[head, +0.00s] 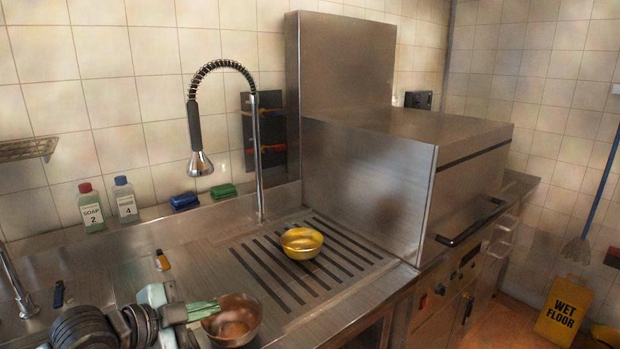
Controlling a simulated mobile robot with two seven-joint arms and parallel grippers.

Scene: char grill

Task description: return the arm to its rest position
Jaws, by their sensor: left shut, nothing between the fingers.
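My left arm (85,328) comes in at the bottom left. Its gripper (212,309) has pale green fingers that are shut and empty. The fingertips are at the left rim of a brownish metal bowl (235,322) at the bottom of the view. I cannot tell whether they touch it. My right gripper is not in view.
A yellow bowl (301,243) stands on the slotted drainboard (345,262), beside a large steel machine (370,185). A spray tap (262,160) rises behind. Soap (91,208) and another bottle (125,200) stand by the wall. A yellow wet-floor sign (563,312) stands at the right.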

